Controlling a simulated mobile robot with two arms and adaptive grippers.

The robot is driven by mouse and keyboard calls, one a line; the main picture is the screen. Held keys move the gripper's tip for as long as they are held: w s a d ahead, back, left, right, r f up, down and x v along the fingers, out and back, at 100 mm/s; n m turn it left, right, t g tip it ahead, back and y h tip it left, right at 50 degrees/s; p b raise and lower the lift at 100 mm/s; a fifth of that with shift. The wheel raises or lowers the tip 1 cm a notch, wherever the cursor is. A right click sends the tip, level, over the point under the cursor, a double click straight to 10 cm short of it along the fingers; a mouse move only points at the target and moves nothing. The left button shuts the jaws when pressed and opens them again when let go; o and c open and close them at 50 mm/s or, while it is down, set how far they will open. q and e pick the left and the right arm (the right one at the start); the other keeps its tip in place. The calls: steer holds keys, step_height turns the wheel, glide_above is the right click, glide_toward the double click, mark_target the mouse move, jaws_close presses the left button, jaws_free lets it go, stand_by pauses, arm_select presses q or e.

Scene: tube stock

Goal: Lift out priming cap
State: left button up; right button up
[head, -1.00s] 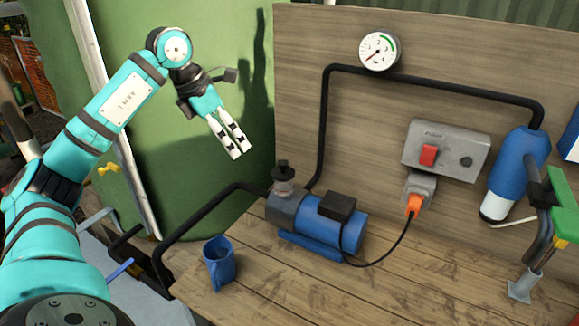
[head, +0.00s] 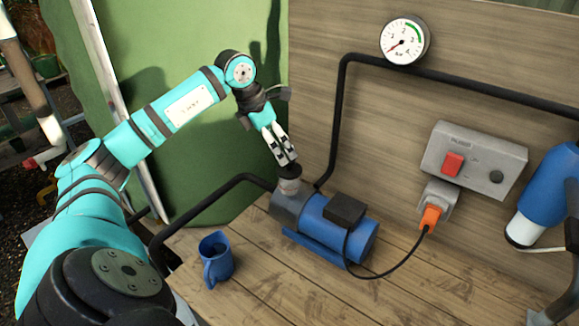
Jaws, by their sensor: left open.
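The priming cap (head: 289,172) is a small black knob on a clear and grey neck (head: 289,186) on top of the blue pump (head: 325,222). The cap looks seated on the neck. My left gripper (head: 285,161) is open, with its white fingertips pointing down just above the cap, partly in front of it. I cannot tell whether the fingertips touch the cap. My right gripper is not in view.
A blue jug (head: 215,258) stands on the wooden bench (head: 290,290) left of the pump. Black pipes (head: 340,120) run from the pump. A gauge (head: 404,39), a switch box (head: 473,160) with an orange plug (head: 430,215) and a blue filter (head: 548,190) are at the right.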

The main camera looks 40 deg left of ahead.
mark_target(288, 159)
arm_select(q)
steer(key=p+x, duration=0.1)
steer(key=x, duration=0.2)
steer(key=shift+w+d, duration=0.1)
steer(key=p+x, duration=0.2)
steer(key=x, duration=0.1)
steer(key=shift+w+d+f, duration=0.2)
steer(key=shift+w+f, duration=0.05)
steer(key=shift+w, duration=0.05)
steer(key=shift+w+f, duration=0.2)
steer(key=shift+f, duration=0.3)
steer(key=shift+s, duration=0.1)
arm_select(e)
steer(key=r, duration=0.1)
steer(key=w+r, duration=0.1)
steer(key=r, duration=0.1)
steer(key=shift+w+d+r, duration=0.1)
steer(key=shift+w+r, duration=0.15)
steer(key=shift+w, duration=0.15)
arm_select(q)
steer(key=shift+c, duration=1.2)
steer(key=c, duration=1)
steer(key=shift+r, duration=0.1)
steer(key=shift+c, duration=0.2)
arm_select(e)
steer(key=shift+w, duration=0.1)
